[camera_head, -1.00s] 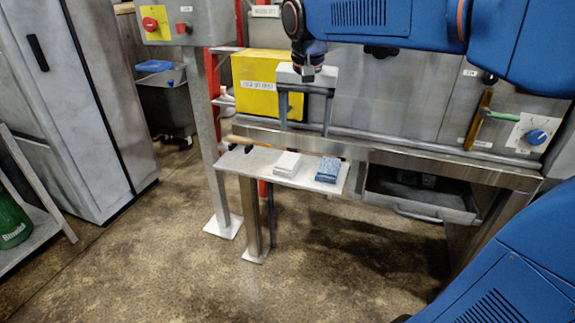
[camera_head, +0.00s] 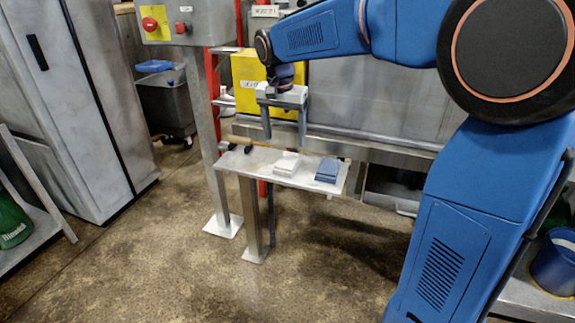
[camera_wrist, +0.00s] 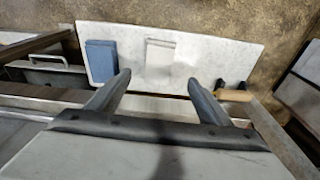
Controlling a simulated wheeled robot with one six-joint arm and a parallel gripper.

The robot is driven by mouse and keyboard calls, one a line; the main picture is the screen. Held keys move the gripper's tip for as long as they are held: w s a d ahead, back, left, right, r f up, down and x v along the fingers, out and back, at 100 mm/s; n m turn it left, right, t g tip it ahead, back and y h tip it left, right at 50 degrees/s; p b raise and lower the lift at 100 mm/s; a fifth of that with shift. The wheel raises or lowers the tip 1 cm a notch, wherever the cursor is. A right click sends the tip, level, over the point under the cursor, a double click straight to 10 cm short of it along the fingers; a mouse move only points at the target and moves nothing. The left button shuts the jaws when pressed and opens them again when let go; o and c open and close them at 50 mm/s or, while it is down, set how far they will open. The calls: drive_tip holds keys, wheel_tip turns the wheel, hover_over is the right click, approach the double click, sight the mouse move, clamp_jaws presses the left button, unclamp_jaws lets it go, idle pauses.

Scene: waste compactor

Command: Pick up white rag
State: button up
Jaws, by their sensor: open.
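The white rag (camera_head: 286,164) lies folded flat on a pale shelf (camera_head: 253,176), left of a folded blue rag (camera_head: 327,171) in the head view. In the wrist view the white rag (camera_wrist: 160,57) lies beyond the fingertips, to the right of the blue rag (camera_wrist: 101,61). My gripper (camera_head: 285,138) is open and empty. It hangs above the back part of the shelf, above and behind the white rag, with its fingers pointing down. In the wrist view the fingers of my gripper (camera_wrist: 158,82) are spread wide, with bare shelf and the rag between and ahead of them.
A wooden-handled tool (camera_wrist: 232,95) lies at the shelf's end, near the right finger in the wrist view. A metal rail (camera_head: 365,150) runs behind the shelf. A yellow box (camera_head: 245,75) and a steel post (camera_head: 208,130) stand close by. Open floor lies in front.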

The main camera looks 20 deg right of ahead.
sight(287, 161)
drive_tip(key=shift+w+d+f, duration=0.15)
drive_tip(key=shift+f, duration=1.3)
drive_tip(key=shift+w+d+f, duration=0.15)
drive_tip(key=shift+d+f, duration=0.05)
drive_tip(key=shift+f, duration=1.2)
drive_tip(key=shift+w+d+f, duration=0.15)
drive_tip(key=shift+f, duration=1.3)
drive_tip(key=c, duration=1.1)
drive_tip(key=shift+c, duration=0.2)
drive_tip(key=shift+r, duration=0.15)
wheel_tip(287, 161, up, 10)
